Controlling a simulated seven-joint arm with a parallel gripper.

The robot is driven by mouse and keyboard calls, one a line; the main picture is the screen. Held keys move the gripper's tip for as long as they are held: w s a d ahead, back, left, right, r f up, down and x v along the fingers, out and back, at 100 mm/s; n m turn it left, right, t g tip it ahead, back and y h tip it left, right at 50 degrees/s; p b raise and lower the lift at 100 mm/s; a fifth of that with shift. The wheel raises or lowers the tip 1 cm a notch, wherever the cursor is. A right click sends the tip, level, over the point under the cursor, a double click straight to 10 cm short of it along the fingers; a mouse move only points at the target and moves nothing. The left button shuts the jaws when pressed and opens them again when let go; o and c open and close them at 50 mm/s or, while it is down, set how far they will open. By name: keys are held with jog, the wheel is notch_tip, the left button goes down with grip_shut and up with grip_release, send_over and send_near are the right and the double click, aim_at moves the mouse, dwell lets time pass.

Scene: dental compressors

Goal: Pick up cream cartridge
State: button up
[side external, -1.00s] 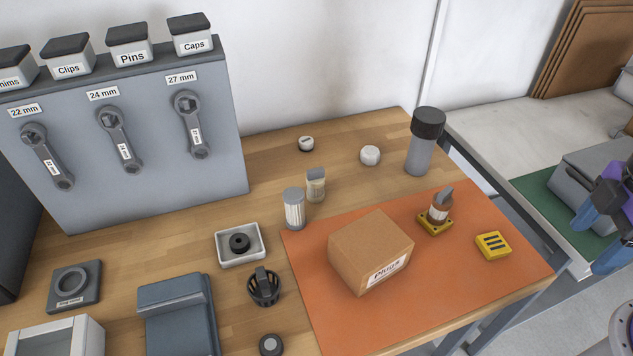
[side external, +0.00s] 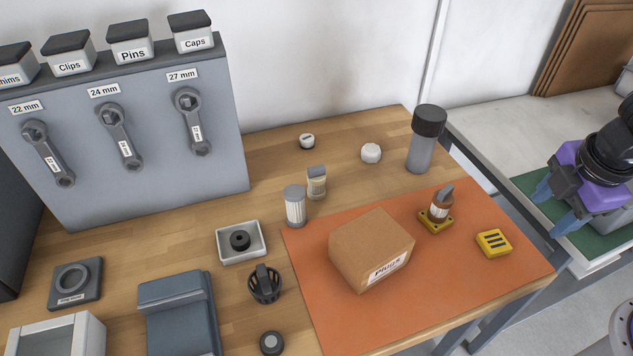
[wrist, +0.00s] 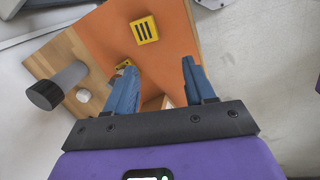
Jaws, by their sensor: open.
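The cream cartridge (side external: 316,184), a small pleated cylinder with a grey cap, stands upright on the wooden bench in the side external view. It is just behind and right of a taller white pleated cartridge (side external: 295,208) with a grey top. My gripper (side external: 553,212) is at the right edge of that view, off the bench's right side and well away from the cartridge. In the wrist view my gripper (wrist: 158,66) has its blue fingers apart with nothing held between them. I cannot make out the cream cartridge in the wrist view.
On the orange mat (side external: 330,322) are a cardboard box (side external: 365,240), a brown-and-white part on a yellow base (side external: 436,223) and a yellow slotted block (side external: 493,243). A tall grey bottle (side external: 421,150) stands behind. A white knob (side external: 371,153) is on open wood nearby.

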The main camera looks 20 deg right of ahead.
jog(key=w+a+f+n+t+h, duration=0.1)
jog(key=w+a+n+t, duration=0.3)
jog(key=w, duration=0.5)
jog(key=w+a+n+t+h, duration=0.1)
jog(key=w+a+n+t, duration=0.1)
jog(key=w+a+n, duration=0.45)
jog(key=n+t+y, duration=0.3)
jog(key=n+t, duration=0.2)
jog(key=n, duration=0.5)
send_over(317, 176)
jog(key=s, duration=0.4)
notch_tip(317, 176, down, 5)
jog(key=shift+t, duration=0.3)
jog(key=f, duration=0.2)
jog(key=w+f, duration=0.1)
jog(key=f, duration=0.2)
jog(key=w+f, duration=0.1)
jog(key=f, duration=0.1)
jog(key=shift+d+f, duration=0.1)
jog(key=shift+f, duration=0.3)
jog(key=shift+w+f, duration=0.2)
jog(key=shift+w, duration=0.4)
jog(key=c, duration=0.8)
